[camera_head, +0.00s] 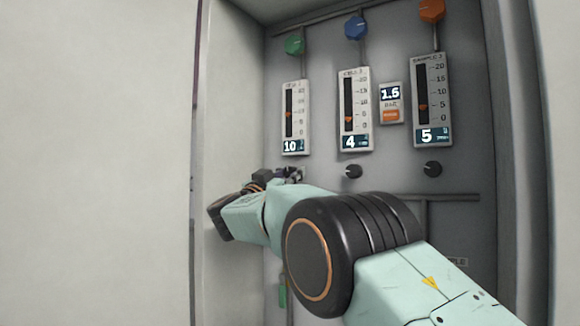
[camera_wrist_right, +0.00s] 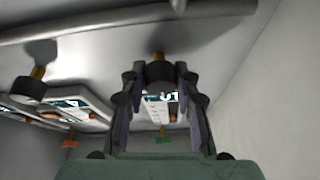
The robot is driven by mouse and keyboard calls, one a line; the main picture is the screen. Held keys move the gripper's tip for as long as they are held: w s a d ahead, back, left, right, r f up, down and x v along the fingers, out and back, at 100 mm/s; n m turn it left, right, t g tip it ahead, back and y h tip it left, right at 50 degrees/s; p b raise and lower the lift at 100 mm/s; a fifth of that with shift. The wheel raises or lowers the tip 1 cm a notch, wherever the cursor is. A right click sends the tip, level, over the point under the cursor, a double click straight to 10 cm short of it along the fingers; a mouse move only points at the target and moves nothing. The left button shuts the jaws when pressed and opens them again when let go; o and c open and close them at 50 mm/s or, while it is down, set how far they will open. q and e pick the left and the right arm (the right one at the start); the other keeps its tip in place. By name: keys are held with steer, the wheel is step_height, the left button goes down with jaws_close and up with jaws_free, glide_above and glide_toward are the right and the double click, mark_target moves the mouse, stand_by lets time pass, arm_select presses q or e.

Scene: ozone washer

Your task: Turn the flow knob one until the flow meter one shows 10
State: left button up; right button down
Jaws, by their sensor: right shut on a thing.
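Flow meter one (camera_head: 295,118) is the leftmost of the flow meters in the head view. Its display reads 10 and its orange float sits partway up the scale. My right gripper (camera_head: 288,174) is just below that meter. In the right wrist view the gripper (camera_wrist_right: 160,85) has its two fingers on either side of the dark flow knob one (camera_wrist_right: 159,72) and is shut on it. In the head view this knob is mostly hidden by the gripper. My left gripper is in neither view.
The middle flow meter (camera_head: 354,110) reads 4 and the right one (camera_head: 432,100) reads 5. Their black knobs (camera_head: 353,171) and (camera_head: 432,169) sit below them. A small display (camera_head: 391,94) reads 1.6. Green, blue and orange valves are above. The cabinet's side wall (camera_head: 232,100) is close on the left.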

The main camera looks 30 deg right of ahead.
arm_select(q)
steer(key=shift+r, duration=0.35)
arm_select(e)
steer(key=shift+r, duration=0.35)
steer(key=shift+s+m, duration=0.1)
steer(key=shift+m, duration=0.2)
steer(key=c, duration=1.4)
jaws_free()
steer(key=o, duration=0.4)
steer(key=shift+s+a, duration=0.1)
steer(key=shift+a, duration=0.1)
steer(key=shift+d+f, duration=0.1)
steer(key=shift+f, duration=0.05)
steer(key=shift+f, duration=0.15)
